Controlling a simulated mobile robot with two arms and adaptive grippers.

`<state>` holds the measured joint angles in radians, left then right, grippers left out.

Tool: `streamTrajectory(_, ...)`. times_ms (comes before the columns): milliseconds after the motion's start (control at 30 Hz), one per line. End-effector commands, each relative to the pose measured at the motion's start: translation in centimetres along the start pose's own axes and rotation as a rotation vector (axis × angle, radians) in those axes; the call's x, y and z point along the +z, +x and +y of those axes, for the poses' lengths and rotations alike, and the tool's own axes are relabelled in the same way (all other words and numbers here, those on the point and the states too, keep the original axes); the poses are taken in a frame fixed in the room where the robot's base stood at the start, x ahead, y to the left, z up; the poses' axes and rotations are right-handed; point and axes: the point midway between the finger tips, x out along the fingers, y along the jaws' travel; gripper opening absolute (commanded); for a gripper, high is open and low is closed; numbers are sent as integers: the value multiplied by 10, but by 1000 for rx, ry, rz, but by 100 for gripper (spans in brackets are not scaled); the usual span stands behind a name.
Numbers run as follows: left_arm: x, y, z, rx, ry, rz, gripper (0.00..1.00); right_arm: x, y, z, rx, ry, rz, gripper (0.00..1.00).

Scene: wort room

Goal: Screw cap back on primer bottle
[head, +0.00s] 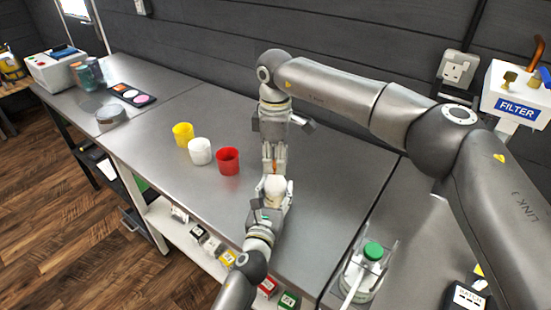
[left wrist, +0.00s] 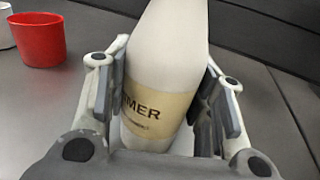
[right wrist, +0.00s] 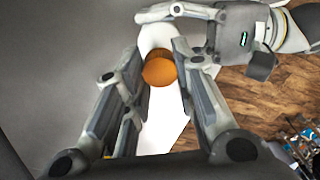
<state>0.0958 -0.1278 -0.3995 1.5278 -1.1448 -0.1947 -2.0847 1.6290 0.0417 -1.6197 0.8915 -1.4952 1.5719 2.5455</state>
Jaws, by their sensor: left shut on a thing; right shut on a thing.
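The white primer bottle (left wrist: 165,55), with a tan label ending in "MER", stands in the grip of my left gripper (left wrist: 162,88). In the head view the bottle (head: 274,190) is partly hidden by the fingers of that gripper. My right gripper (head: 274,166) is above it, pointing down. In the right wrist view my right gripper (right wrist: 166,58) is shut on the round orange cap (right wrist: 159,71), over the white bottle (right wrist: 154,38). The cap is at the bottle's top; I cannot tell whether it is seated on the neck.
Yellow (head: 183,134), white (head: 200,151) and red (head: 228,161) cups stand left of the grippers on the grey metal bench (head: 150,150). A green-capped bottle (head: 373,252) stands in a holder at the lower right.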

Motion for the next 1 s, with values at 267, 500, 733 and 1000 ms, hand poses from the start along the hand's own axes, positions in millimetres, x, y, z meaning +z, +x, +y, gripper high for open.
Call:
streamTrajectory(267,0,0,-1,-3,1,0,0,0,-1,2,5,371,3,18)
streamTrajectory(500,0,0,-2,-3,1,0,0,0,-1,2,5,436,3,18)
streamTrajectory(733,0,0,-2,-3,1,0,0,1,-1,2,6,434,3,32)
streamTrajectory(1000,0,0,-1,-2,0,0,0,0,0,1,3,432,2,47)
